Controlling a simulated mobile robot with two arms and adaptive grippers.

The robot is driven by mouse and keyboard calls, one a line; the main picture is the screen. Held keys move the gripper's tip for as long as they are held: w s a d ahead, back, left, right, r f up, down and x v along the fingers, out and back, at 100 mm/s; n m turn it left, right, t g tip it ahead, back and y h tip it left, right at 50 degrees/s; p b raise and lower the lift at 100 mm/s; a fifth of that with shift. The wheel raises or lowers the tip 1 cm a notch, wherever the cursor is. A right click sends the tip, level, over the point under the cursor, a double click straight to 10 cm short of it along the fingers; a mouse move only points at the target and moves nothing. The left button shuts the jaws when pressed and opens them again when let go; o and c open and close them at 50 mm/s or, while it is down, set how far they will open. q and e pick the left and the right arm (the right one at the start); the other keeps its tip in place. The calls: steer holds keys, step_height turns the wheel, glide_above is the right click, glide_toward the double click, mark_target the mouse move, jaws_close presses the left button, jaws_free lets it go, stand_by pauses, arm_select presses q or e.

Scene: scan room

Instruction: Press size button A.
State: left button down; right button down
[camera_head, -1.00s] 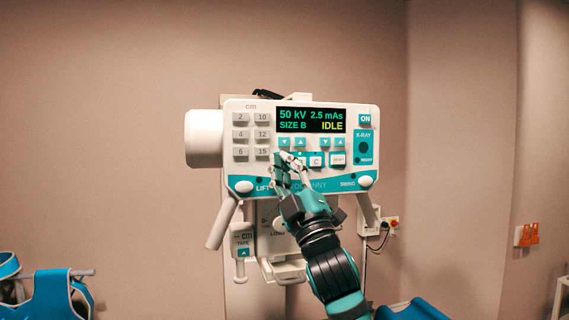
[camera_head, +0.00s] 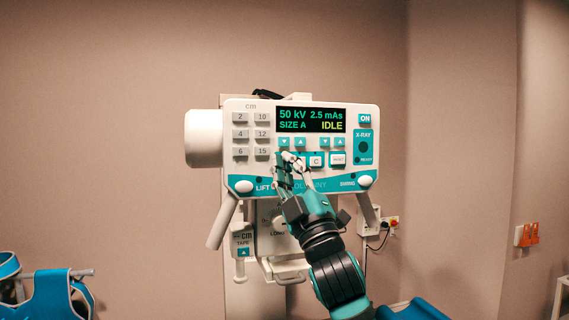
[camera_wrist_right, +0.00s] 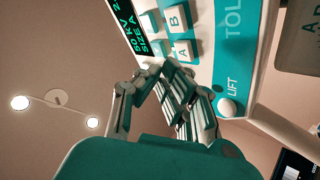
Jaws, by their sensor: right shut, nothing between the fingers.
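The white control panel (camera_head: 262,181) hangs on the wall stand, and its display (camera_head: 311,120) reads SIZE A and IDLE. In the right wrist view, size button A (camera_wrist_right: 184,51) and size button B (camera_wrist_right: 177,18) are white keys on the teal strip. In the head view the fingers mostly cover the size buttons. My right gripper (camera_head: 284,160) is shut and empty at the panel's lower middle. In the wrist view its fingertips (camera_wrist_right: 163,70) are close beside button A; I cannot tell whether they touch it. My left gripper is not in view.
The C button (camera_head: 316,161) and the RESET button sit just right of the fingers. The ON button (camera_head: 365,119) is at the panel's upper right. Two grey handles (camera_head: 221,223) stick out below. A blue apron (camera_head: 55,295) hangs at the lower left.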

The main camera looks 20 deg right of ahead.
steer(key=s, duration=0.5)
stand_by(0.4)
stand_by(0.5)
